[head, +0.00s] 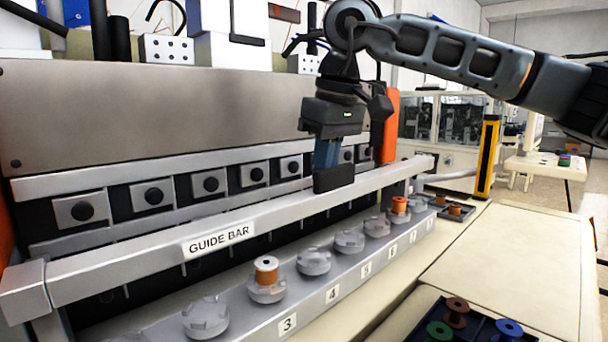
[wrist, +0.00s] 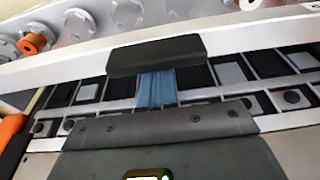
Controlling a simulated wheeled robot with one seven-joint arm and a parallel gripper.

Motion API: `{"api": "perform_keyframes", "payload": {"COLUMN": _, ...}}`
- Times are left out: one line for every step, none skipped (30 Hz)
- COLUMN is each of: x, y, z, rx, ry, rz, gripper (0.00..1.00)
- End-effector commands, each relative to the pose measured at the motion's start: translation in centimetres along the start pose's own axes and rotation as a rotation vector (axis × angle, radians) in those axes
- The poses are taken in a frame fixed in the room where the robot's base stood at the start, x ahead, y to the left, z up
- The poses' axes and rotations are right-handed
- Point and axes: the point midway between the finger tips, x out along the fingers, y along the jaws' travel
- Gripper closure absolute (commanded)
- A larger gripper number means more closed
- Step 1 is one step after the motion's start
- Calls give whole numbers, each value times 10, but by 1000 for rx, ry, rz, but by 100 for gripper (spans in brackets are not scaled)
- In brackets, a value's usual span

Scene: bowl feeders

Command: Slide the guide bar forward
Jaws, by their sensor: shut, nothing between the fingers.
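The guide bar (head: 150,255) is a long silver rail with a "GUIDE BAR" label. It runs from the near left to the far right, in front of the machine's row of square blocks and above the numbered spool seats. In the wrist view the bar (wrist: 235,38) crosses the upper part as a pale strip. My gripper (head: 333,180) is shut and empty, pointing down at the bar's rear side, toward its right part. In the wrist view its dark fingertips (wrist: 156,55) overlap the bar's edge. I cannot tell whether they touch it.
Orange spools (head: 266,268) stand on some numbered seats in front of the bar. A dark tray (head: 425,328) with coloured spools lies at the lower right. A grey machine panel (head: 150,115) rises behind. The beige tabletop (head: 510,260) at right is mostly clear.

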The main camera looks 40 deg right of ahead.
Motion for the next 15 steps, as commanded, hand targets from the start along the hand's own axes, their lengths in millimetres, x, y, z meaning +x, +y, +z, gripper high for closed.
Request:
{"api": "perform_keyframes", "payload": {"x": 10, "y": -2, "z": 4, "rx": -5, "ry": -21, "rz": -6, "gripper": 100}}
{"api": "perform_keyframes", "payload": {"x": 9, "y": -2, "z": 4, "rx": -5, "ry": -21, "rz": -6, "gripper": 100}}
{"api": "perform_keyframes", "payload": {"x": 7, "y": -2, "z": 4, "rx": -6, "ry": -21, "rz": -6, "gripper": 100}}
{"api": "perform_keyframes", "payload": {"x": 5, "y": -2, "z": 3, "rx": -5, "ry": -21, "rz": -6, "gripper": 100}}
{"api": "perform_keyframes", "payload": {"x": 3, "y": -2, "z": 3, "rx": -6, "ry": -21, "rz": -6, "gripper": 100}}
{"api": "perform_keyframes", "payload": {"x": -1, "y": -2, "z": 2, "rx": -6, "ry": -21, "rz": -6, "gripper": 100}}
{"api": "perform_keyframes", "payload": {"x": -4, "y": -2, "z": 1, "rx": -5, "ry": -21, "rz": -6, "gripper": 100}}
{"api": "perform_keyframes", "payload": {"x": -7, "y": -2, "z": 0, "rx": -5, "ry": -20, "rz": -5, "gripper": 100}}
{"api": "perform_keyframes", "payload": {"x": -11, "y": -2, "z": -1, "rx": -5, "ry": -19, "rz": -4, "gripper": 100}}
{"api": "perform_keyframes", "payload": {"x": -14, "y": -2, "z": -1, "rx": -5, "ry": -18, "rz": -4, "gripper": 100}}
{"api": "perform_keyframes", "payload": {"x": -18, "y": -2, "z": -2, "rx": -4, "ry": -17, "rz": -3, "gripper": 100}}
{"api": "perform_keyframes", "payload": {"x": -22, "y": -1, "z": -3, "rx": -4, "ry": -16, "rz": -2, "gripper": 100}}
{"api": "perform_keyframes", "payload": {"x": -25, "y": -1, "z": -4, "rx": -3, "ry": -16, "rz": -2, "gripper": 100}}
{"api": "perform_keyframes", "payload": {"x": -28, "y": -1, "z": -5, "rx": -3, "ry": -15, "rz": -2, "gripper": 100}}
{"api": "perform_keyframes", "payload": {"x": -32, "y": -1, "z": -6, "rx": -3, "ry": -15, "rz": -1, "gripper": 100}}
